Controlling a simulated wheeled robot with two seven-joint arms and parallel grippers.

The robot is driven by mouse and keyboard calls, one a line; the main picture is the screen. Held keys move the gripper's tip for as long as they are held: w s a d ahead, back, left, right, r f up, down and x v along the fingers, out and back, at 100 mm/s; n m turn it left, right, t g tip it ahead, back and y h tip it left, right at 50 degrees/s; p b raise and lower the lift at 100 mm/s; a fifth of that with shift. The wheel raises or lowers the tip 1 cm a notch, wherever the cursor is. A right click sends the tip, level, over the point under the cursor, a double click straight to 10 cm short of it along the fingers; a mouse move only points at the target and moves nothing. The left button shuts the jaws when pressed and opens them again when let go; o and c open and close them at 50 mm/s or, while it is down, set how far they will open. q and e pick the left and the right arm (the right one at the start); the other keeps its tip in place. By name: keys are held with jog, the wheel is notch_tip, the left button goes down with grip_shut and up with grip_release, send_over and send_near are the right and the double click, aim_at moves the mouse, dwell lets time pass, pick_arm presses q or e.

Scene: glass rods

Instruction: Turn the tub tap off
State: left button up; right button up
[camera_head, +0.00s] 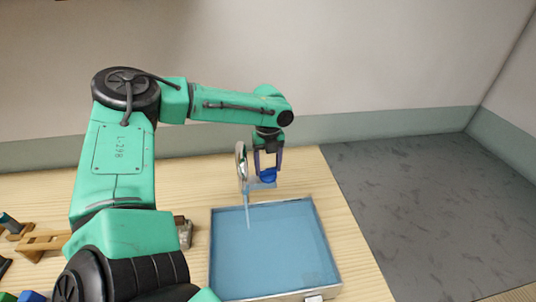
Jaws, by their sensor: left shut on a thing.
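The tub (318,252) is a shallow, light-walled box on the wooden table, filled with blue water. The tap (241,160) is a silvery curved spout at the tub's far edge. A thin blue stream (247,212) runs down from it to the water. A blue tap handle (268,175) sits just right of the spout. My left gripper (268,168) points down over the handle, its blue fingers shut on it. My right gripper is not in view.
A wooden rack (38,243) and coloured blocks (31,296) lie at the lower left. A small metallic object (184,232) stands left of the tub, partly hidden by my arm.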

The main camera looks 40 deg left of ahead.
aim_at(268, 169)
pick_arm(q)
jog(key=shift+m, duration=0.8)
jog(key=o, duration=1.4)
jog(key=shift+r, duration=0.35)
notch_tip(268, 169, up, 14)
jog(key=shift+b, duration=1.15)
jog(key=shift+d+f, duration=0.1)
